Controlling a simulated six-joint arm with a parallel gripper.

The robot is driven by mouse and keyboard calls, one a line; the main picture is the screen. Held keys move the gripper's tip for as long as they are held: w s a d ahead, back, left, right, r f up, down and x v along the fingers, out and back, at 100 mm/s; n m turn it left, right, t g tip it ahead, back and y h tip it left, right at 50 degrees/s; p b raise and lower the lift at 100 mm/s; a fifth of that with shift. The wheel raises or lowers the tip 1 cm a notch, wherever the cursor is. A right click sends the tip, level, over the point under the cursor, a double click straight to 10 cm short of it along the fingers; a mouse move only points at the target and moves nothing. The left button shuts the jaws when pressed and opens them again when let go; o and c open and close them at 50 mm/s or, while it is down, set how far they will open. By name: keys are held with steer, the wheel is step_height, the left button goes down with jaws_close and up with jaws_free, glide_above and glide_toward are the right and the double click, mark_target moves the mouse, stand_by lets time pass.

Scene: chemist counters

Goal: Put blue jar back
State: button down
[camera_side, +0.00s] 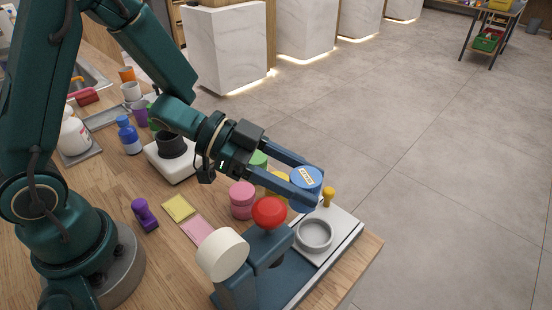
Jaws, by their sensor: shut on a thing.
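My gripper (308,184) is shut on the blue jar (307,178), which has a pale label on its top. The jar is between the two fingers at the right end of the counter, above or close to the back of a white board (342,228). I cannot tell whether its underside touches anything. A yellow jar (278,182), a green jar (258,159) and a pink jar (242,200) stand to the left, partly hidden by my gripper.
A press with a red knob (269,212) and cream wheel (222,254) stands in front. A grey round dish (314,234) and yellow-handled tool (328,197) are on the board.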

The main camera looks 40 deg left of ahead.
mark_target(297, 210)
steer(key=d+f, duration=0.2)
steer(key=d, duration=0.1)
steer(key=shift+s, duration=0.15)
steer(key=shift+f, duration=1.75)
steer(key=shift+f, duration=0.2)
steer(key=shift+c, duration=1.2)
jaws_free()
steer(key=v, duration=0.4)
steer(key=shift+a+r, duration=0.1)
steer(key=shift+o, duration=0.6)
steer(key=shift+s+a+r, duration=0.15)
steer(key=shift+s+a, duration=0.1)
steer(key=shift+a, duration=0.05)
